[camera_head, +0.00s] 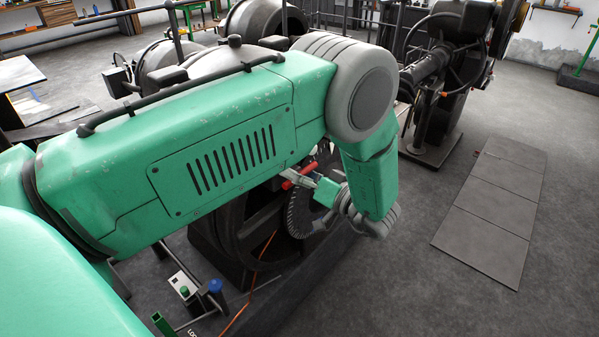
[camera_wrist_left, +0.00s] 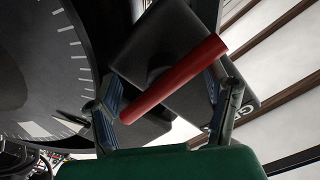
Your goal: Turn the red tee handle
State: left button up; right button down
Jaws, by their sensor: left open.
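The red tee handle (camera_head: 298,178) shows in the head view just below my left forearm, in front of a dark dial wheel. In the left wrist view the red bar (camera_wrist_left: 175,79) lies diagonally, lower left to upper right, on a dark block. My left gripper (camera_head: 318,184) is at the handle. In the left wrist view its open fingers (camera_wrist_left: 160,88) stand on either side of the bar's middle. The bar's lower end is close to the left finger and its upper end near the right fingertip; I cannot tell whether they touch. My right gripper is not in view.
A dial with white tick marks (camera_wrist_left: 62,70) is close to the left finger. My left arm hides much of the dark machine. Floor plates (camera_head: 492,210) lie at right, with clear floor around.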

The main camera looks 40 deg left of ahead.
pick_arm(q)
grip_shut()
jog(key=shift+f+n, duration=0.1)
jog(key=shift+n, duration=0.2)
dwell(0.3)
